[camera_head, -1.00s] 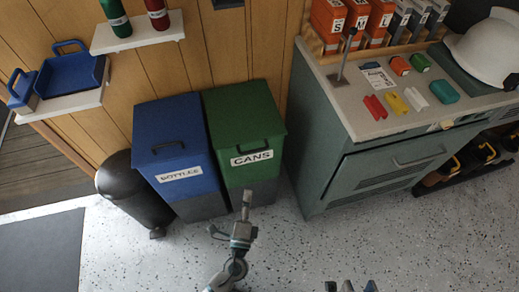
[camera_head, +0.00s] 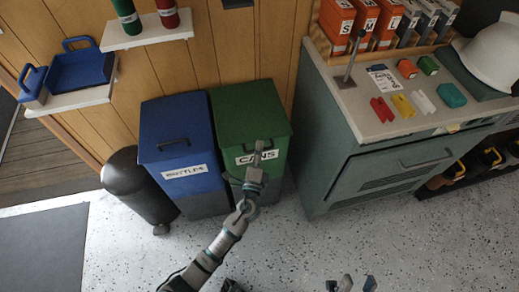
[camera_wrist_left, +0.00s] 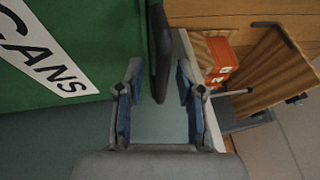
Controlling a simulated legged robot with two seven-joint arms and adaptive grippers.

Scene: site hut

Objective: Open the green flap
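The green bin (camera_head: 246,112) marked CANS stands beside the blue one, with its green flap on top shut. My left gripper (camera_head: 262,155) is in front of the bin's upper front edge and covers part of the CANS label. In the left wrist view, the green bin with its label (camera_wrist_left: 45,55) fills the upper left. My left gripper (camera_wrist_left: 158,75) is open there, and a dark bar (camera_wrist_left: 160,45), apparently the flap's handle, lies between its fingertips without clear contact. My right gripper (camera_head: 352,284) shows at the bottom edge, fingers apart.
The blue bin (camera_head: 177,140) marked BOTTLES stands left of the green bin, with a black bin (camera_head: 130,185) beyond it. A grey-green cabinet (camera_head: 335,160) stands close on the right. Speckled floor in front is free.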

